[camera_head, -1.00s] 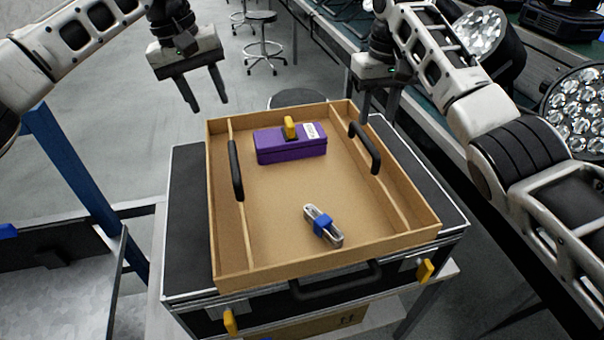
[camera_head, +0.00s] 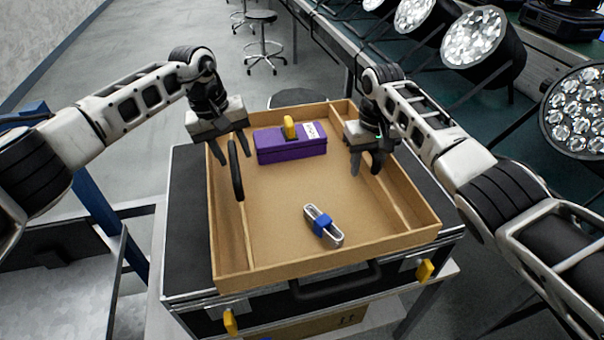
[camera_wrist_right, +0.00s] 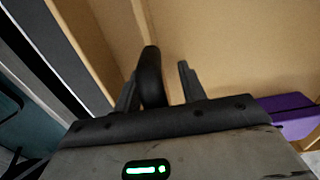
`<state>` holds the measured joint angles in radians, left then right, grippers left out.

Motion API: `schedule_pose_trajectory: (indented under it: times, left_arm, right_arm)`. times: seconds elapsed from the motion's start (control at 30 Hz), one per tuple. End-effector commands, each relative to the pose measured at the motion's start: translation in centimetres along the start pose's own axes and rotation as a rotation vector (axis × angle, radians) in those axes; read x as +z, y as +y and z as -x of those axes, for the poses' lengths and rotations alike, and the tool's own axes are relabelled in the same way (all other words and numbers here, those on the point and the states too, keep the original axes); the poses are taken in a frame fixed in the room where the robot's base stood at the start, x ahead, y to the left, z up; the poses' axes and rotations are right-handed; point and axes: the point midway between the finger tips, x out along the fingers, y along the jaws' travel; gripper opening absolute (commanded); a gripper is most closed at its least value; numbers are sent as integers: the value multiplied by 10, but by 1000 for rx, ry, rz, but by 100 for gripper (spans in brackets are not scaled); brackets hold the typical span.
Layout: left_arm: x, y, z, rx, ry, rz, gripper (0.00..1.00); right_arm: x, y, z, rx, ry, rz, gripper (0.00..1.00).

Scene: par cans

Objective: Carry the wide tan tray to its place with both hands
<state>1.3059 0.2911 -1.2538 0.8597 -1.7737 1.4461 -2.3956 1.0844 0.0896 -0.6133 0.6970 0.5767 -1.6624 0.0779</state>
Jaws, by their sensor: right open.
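The wide tan tray (camera_head: 285,272) rests on a black case. It has a black handle on its left (camera_head: 237,175) and one on its right, mostly hidden in the head view by my right gripper but visible in the right wrist view (camera_wrist_right: 151,75). My left gripper (camera_head: 232,154) is at the far end of the left handle, its fingers apart with the handle's top between them. My right gripper (camera_head: 366,167) is open at the right handle; in the right wrist view (camera_wrist_right: 158,85) the handle stands between its fingers, nearer one finger, with a gap to the other.
A purple box (camera_head: 290,150) with a yellow handle and a silver item with a blue band (camera_head: 323,226) lie in the tray. The black case (camera_head: 185,220) has yellow latches. Stage lights (camera_head: 472,38) stand on the bench at right. A stool (camera_head: 264,45) stands behind.

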Motion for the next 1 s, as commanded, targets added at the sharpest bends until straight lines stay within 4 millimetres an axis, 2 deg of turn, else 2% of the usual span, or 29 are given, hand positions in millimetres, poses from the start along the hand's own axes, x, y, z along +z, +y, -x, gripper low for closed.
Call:
schedule_pose_trajectory:
  times: [0.17,0.3,0.77,1.0]
  left_arm:
    - [0,0,0,0,0,0,39]
    - [0,0,0,0,0,0,0]
    - [0,2,5,3,2,-1,0]
    - [0,5,22,3,2,-1,0]
  right_arm:
    - [0,0,0,0,0,0,41]
    - [0,0,0,0,0,0,2]
    - [-1,0,5,0,4,1,0]
    - [-1,0,23,0,5,0,0]
